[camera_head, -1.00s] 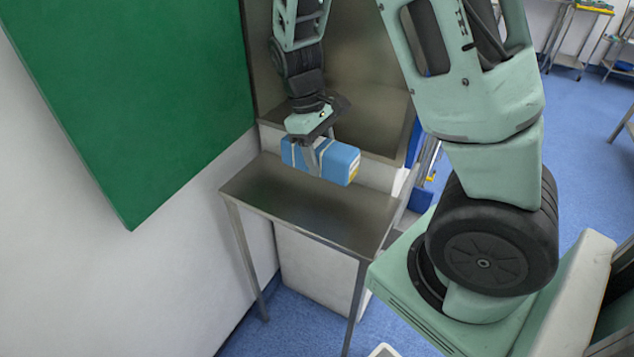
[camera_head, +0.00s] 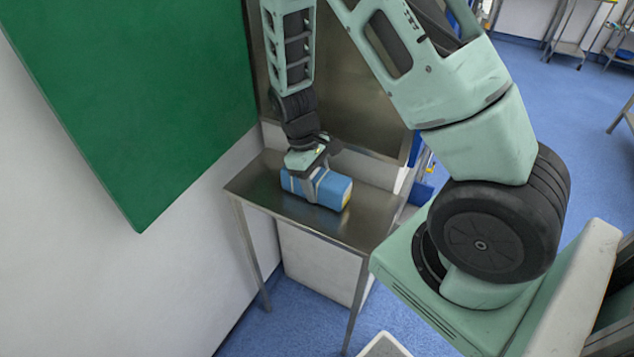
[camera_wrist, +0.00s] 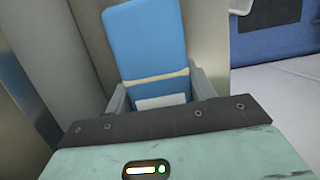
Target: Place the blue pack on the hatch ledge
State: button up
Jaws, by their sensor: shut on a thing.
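The blue pack (camera_head: 333,190) is a blue box with pale bands and a yellow patch at its right end. My gripper (camera_head: 309,184) points down and is shut around the pack's left part. The pack is level, at or just above the steel top of a legged ledge (camera_head: 252,187) below the hatch; I cannot tell if it touches. In the wrist view the pack (camera_wrist: 150,45) sits between the two fingers of my gripper (camera_wrist: 160,92), with a pale band and a white label visible. The pack's underside is hidden.
The steel hatch recess (camera_head: 365,95) rises behind the ledge. A green panel (camera_head: 130,90) hangs on the white wall at left. Bare steel shows left of and in front of the pack. Blue floor (camera_head: 575,130) is open at right, with metal trolleys far back.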

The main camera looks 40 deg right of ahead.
jog(key=shift+s+a+f, duration=0.2)
jog(key=shift+s, duration=0.1)
jog(key=o, duration=1.2)
jog(key=shift+f, duration=0.1)
jog(key=shift+o, duration=0.2)
